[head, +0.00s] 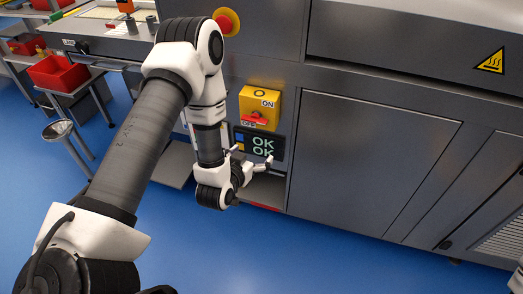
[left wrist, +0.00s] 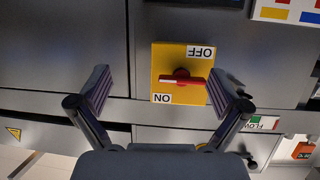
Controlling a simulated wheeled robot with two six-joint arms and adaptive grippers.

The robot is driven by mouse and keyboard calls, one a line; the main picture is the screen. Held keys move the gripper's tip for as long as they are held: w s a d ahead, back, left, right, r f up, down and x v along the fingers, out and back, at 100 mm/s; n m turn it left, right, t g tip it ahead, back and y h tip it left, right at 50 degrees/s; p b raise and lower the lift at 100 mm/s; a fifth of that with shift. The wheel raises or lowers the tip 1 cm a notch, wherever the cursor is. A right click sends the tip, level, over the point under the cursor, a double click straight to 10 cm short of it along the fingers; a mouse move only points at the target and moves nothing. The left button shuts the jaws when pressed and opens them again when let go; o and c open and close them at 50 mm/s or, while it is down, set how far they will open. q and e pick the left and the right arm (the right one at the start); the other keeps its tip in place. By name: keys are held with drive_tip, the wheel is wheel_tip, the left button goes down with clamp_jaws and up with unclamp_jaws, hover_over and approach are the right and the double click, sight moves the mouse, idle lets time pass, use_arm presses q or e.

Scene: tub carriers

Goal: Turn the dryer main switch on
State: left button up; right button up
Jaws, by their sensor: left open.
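The dryer main switch is a yellow box (head: 260,97) on the grey metal cabinet front, with a red handle (head: 256,118) and white ON and OFF labels. In the left wrist view the yellow plate (left wrist: 172,58) appears upside down, and its red handle (left wrist: 183,80) lies crosswise with a pale tip at the picture's left. My left gripper (head: 253,157) is open and empty, just below the switch in the head view. In the left wrist view its spread fingers (left wrist: 160,90) stand to either side of the switch, and no contact shows. My right gripper is in neither view.
A dark display (head: 262,144) reading OK twice sits below the switch, partly behind my left gripper. A red emergency button (head: 227,21) is above. Red bins (head: 58,74) stand on a table at the left. The blue floor (head: 200,262) in front is clear.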

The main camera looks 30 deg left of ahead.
sight(254, 119)
use_arm(q)
drive_tip(key=w+a+r+t, duration=0.1)
drive_tip(key=w+a, duration=0.1)
drive_tip(key=w, duration=0.1)
drive_tip(key=w+a+r+t+y+b, duration=0.1)
drive_tip(key=w+a, duration=0.1)
drive_tip(key=w, duration=0.1)
drive_tip(key=w+a+r+n+t+y+b, duration=0.1)
drive_tip(key=w, duration=0.3)
drive_tip(key=shift+w+a+t, duration=0.1)
drive_tip(key=shift+a+t, duration=0.2)
drive_tip(key=shift+a, duration=0.1)
drive_tip(key=c, duration=0.9)
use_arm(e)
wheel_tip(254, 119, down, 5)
